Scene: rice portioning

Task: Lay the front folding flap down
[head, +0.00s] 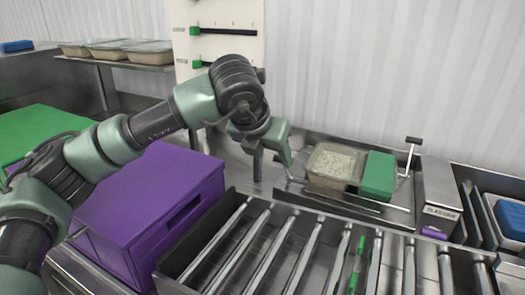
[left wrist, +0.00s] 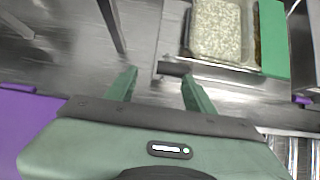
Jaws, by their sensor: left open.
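The rice container (head: 331,165) is clear, filled with pale rice, and sits in the metal sealer bed; it also shows in the left wrist view (left wrist: 216,28). A green panel (head: 377,174) lies at its right side, also seen in the left wrist view (left wrist: 273,38). I cannot tell which part is the front folding flap. My left gripper (head: 273,167) is open, pointing down just left of the container. In the left wrist view, a short dark bar (left wrist: 172,69) at the bed's near edge shows between the left gripper's (left wrist: 158,82) fingers; contact is unclear. My right gripper is out of view.
A purple box (head: 150,205) stands under my left arm. A roller conveyor (head: 290,245) runs along the front, with a green strip on it. A black-topped upright lever (head: 413,142) stands right of the green panel. A blue-lidded container (head: 511,218) is far right.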

